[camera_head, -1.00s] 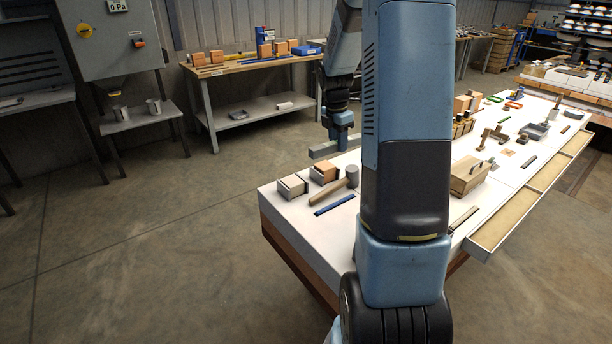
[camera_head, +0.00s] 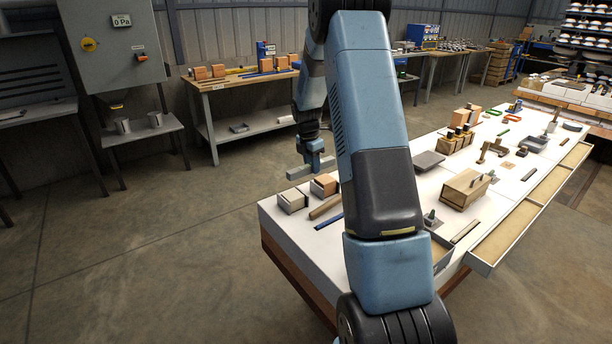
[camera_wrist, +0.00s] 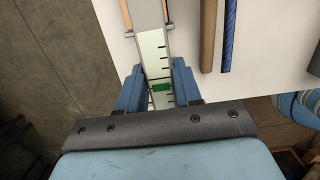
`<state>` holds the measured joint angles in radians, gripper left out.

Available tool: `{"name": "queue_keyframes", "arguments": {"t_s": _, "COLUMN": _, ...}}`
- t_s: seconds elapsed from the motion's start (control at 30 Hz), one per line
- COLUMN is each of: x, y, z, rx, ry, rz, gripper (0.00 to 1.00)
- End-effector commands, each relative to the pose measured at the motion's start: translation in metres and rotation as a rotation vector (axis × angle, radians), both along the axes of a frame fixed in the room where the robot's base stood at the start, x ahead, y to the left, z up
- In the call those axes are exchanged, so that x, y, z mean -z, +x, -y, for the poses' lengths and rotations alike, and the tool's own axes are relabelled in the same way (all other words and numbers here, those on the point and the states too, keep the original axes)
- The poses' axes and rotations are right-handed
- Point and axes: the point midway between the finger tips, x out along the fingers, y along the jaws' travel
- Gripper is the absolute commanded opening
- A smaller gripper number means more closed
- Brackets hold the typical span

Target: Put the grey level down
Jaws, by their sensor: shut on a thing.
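The grey level (camera_head: 312,166) is a long grey bar held in my gripper (camera_head: 315,158) above the left end of the white table (camera_head: 292,232). In the wrist view the level (camera_wrist: 150,45) runs away from me between my two blue fingers (camera_wrist: 159,88), showing a green vial and dark scale marks. My gripper is shut on it. In the head view the level is apart from the tabletop, near the table's back left edge. My arm hides part of the table's middle.
Two block-like boxes (camera_head: 292,203) (camera_head: 324,186), a mallet handle (camera_head: 325,207) and a blue strip (camera_head: 329,221) lie below on the table. A wooden box (camera_head: 466,189) and an open drawer (camera_head: 535,205) are further right. A back bench (camera_head: 245,82) stands behind.

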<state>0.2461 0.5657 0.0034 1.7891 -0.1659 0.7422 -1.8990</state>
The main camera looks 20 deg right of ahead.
Motion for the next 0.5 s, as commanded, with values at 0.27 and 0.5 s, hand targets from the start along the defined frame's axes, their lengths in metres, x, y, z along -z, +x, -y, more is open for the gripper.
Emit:
{"name": "queue_keyframes", "arguments": {"t_s": 0.27, "x": 0.013, "y": 0.010, "z": -0.004, "rx": 0.000, "ry": 0.000, "rz": 0.000, "gripper": 0.00}}
{"name": "queue_keyframes", "arguments": {"t_s": 0.5, "x": 0.042, "y": 0.012, "z": -0.004, "rx": 0.000, "ry": 0.000, "rz": -0.001, "gripper": 0.00}}
